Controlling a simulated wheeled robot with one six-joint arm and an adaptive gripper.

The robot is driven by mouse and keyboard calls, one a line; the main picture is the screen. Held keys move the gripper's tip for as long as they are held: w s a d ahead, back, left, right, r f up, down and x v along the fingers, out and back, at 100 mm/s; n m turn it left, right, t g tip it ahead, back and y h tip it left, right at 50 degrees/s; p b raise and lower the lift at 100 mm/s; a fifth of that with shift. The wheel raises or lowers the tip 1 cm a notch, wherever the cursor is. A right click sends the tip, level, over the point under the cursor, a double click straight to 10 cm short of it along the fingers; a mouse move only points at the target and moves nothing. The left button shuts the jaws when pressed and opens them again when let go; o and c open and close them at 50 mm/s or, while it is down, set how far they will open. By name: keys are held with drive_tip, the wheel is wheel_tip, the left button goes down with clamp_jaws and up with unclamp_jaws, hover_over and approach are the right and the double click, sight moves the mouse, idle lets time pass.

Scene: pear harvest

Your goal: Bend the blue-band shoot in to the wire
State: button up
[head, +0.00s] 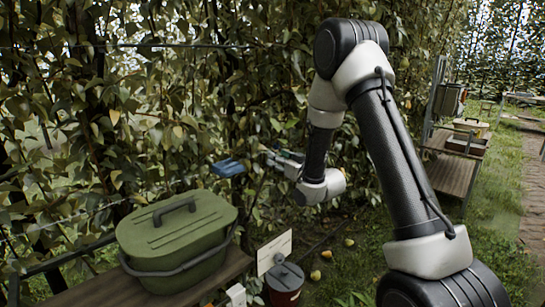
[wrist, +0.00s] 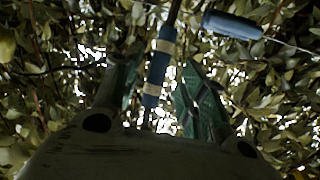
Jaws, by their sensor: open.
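In the wrist view the shoot with the blue band (wrist: 159,66) is a dark stem, wrapped in blue with pale rings above and below. It runs upright, leaning slightly right at the top, between the two greenish fingers of my gripper (wrist: 158,80). The fingers stand apart on either side, with gaps to the shoot. A thin wire (wrist: 286,44) shows at the upper right, by a blue cylinder (wrist: 232,25). In the head view my gripper (head: 281,160) reaches into the foliage, partly hidden by my arm. The shoot cannot be made out there.
A blue object (head: 228,168) is left of my gripper. A green lidded box (head: 175,235) sits on a wooden bench at the lower left, near a dark red lidded bucket (head: 285,285). Dense leaves surround the gripper. Fallen pears (head: 327,254) lie on the grass.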

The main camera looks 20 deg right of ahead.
drive_tip(key=shift+x, duration=2.25)
clamp_jaws()
